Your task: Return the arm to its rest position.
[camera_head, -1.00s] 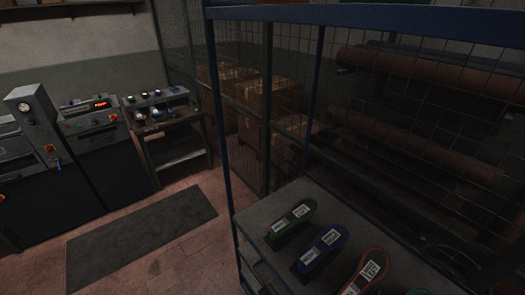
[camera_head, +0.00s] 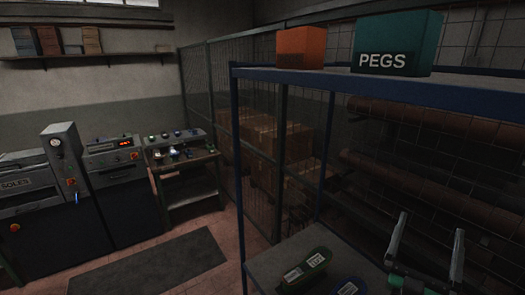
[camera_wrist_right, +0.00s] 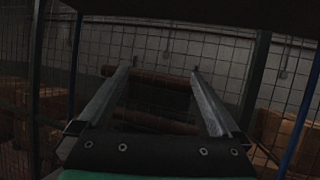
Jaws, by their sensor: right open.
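My right gripper (camera_head: 428,247) shows at the lower right of the head view, with its two fingers raised and apart in front of the blue-framed rack. In the right wrist view the same gripper (camera_wrist_right: 160,88) is open, with nothing between its fingers. Its fingers point toward the mesh and brown rolls behind the rack. My left gripper is in neither view.
A blue rack (camera_head: 238,180) holds a green-topped sole (camera_head: 306,268) and a blue one (camera_head: 347,287) on its lower shelf. An orange box (camera_head: 301,47) and a teal PEGS box (camera_head: 396,44) stand on top. Machines (camera_head: 112,165) and a floor mat (camera_head: 150,265) lie left.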

